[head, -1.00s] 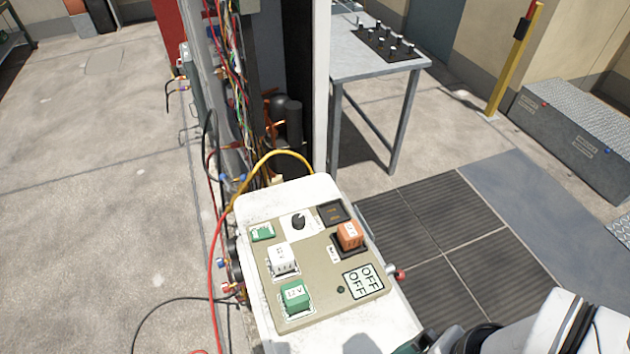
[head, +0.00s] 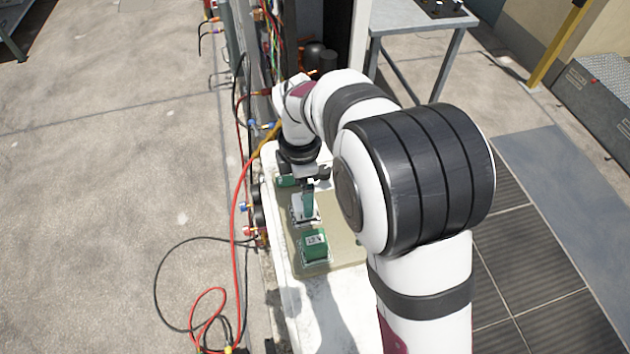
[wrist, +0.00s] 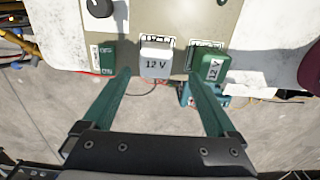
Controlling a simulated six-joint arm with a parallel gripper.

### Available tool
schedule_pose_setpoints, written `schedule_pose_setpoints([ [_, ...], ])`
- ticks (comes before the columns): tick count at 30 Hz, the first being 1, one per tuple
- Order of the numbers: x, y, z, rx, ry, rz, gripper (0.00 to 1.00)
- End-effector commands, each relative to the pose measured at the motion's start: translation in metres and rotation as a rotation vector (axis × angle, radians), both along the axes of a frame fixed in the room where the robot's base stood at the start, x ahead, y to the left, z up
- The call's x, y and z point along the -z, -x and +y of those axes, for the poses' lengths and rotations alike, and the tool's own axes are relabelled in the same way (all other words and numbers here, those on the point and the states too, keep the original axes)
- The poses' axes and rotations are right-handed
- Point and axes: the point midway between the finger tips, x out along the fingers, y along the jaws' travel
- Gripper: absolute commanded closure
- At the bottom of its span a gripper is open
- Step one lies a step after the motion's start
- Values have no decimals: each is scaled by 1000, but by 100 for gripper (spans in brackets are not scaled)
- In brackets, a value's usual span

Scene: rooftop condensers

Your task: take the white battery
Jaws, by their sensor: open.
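The white battery (wrist: 156,60), marked 12 V, stands in a socket on the beige panel (wrist: 185,12). One fingertip lies to each side of the battery in that picture, with nothing held. Whether the tips are level with the battery is hard to tell.
A green 12 V battery (head: 315,245) stands close beside the white one. A small green block (wrist: 107,58) is on the other side, near a black knob (wrist: 98,7). Red and black cables (head: 237,190) hang left of the panel. My arm covers the panel's right part.

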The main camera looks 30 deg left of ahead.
Motion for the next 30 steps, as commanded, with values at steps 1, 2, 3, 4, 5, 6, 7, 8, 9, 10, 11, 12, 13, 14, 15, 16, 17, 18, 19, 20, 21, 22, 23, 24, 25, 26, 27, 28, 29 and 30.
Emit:
schedule_pose_setpoints([
  [1,6,0,-1,0,1,1,7],
  [2,9,0,0,1,1,1,7],
  [3,14,0,0,2,1,1,7],
  [4,19,-1,0,3,1,2,7],
  [5,26,-2,1,3,1,3,7],
  [6,35,-4,2,3,2,2,7],
  [7,41,-5,3,2,2,2,7],
  [8,46,-6,3,2,2,2,7],
  [9,53,-5,3,3,2,1,7],
  [10,57,-6,3,4,1,-1,7],
  [11,60,-6,3,5,1,-1,7],
  [12,62,-6,3,5,0,-1,7],
  [13,63,-6,3,5,-1,-2,7],
  [14,64,-6,4,5,-1,-3,7],
  [15,63,-6,4,5,-1,-3,7],
  [16,63,-6,4,5,-1,-4,7],
  [17,63,-6,4,5,-1,-4,7],
  [18,63,-6,4,5,-1,-4,7],
  [19,63,-6,4,5,-1,-4,13],
  [20,63,-6,4,5,-1,-4,18],
  [21,63,-6,4,5,-1,-4,26],
  [22,63,-6,4,5,-1,-4,31],
  [23,63,-6,4,5,-1,-4,36],
  [24,63,-6,4,5,-1,-4,44],
  [25,63,-6,4,5,-1,-4,49],
  [26,63,-6,3,5,-1,-4,54],
  [27,63,-6,3,5,-1,-4,62],
  [28,63,-6,3,5,-1,-4,67],
  [29,63,-6,3,5,-1,-4,72],
  [30,63,-6,3,5,-1,-4,80],
])
